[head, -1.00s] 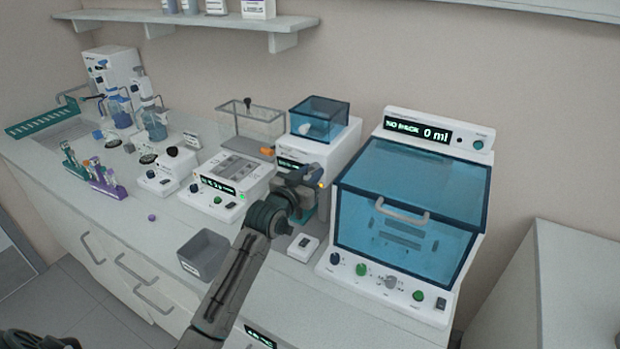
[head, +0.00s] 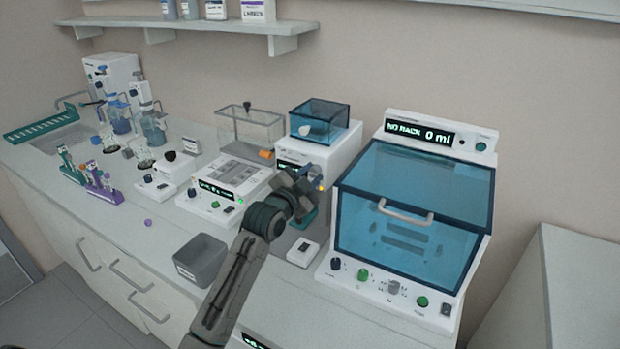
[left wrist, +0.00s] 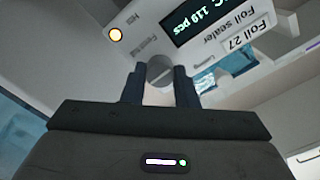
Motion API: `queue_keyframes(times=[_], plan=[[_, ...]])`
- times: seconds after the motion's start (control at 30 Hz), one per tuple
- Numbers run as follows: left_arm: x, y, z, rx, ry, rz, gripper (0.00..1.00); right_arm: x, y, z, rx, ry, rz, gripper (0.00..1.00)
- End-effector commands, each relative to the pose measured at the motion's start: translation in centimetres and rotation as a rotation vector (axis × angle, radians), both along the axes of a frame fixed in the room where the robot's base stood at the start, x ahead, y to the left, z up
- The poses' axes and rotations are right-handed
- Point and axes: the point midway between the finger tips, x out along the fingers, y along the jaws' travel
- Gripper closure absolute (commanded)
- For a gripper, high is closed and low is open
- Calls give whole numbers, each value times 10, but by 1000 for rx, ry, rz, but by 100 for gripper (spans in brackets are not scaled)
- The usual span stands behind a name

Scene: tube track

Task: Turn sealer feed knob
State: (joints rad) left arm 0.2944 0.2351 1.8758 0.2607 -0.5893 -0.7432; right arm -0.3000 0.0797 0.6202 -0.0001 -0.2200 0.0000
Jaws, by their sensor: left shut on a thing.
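The foil sealer (head: 338,160) is a white box with a blue-tinted clear bin on top, behind my left gripper in the head view. In the left wrist view, its upside-down front panel (left wrist: 215,50) has a lit display and a "Foil sealer" label. The round grey feed knob (left wrist: 159,70) sits between the fingertips of my left gripper (left wrist: 160,84), which is shut on it. In the head view, my left gripper (head: 306,184) is at the sealer's front and hides the knob. My right gripper is not in view.
A large machine with a blue clear hood (head: 412,205) stands close on the right. A grey open bin (head: 201,262) and a small white device (head: 302,252) sit in front. A white instrument with a display (head: 225,190) stands left of my arm.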

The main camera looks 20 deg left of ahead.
Motion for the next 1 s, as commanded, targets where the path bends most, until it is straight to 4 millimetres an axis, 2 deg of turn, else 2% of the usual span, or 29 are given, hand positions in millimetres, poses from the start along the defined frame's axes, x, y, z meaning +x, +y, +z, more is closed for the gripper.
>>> queue_keyframes(times=[0.57, 0.6, 0.7, 1.0], plan=[[0, 0, -1, 33, 0, -1, 96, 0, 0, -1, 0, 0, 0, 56], [0, 0, -1, 33, 0, -1, 70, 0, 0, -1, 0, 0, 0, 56], [0, 0, -1, 33, -1, 0, 52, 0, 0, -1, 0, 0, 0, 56], [-1, 0, -1, 33, -1, 0, 52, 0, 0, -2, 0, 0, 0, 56]])
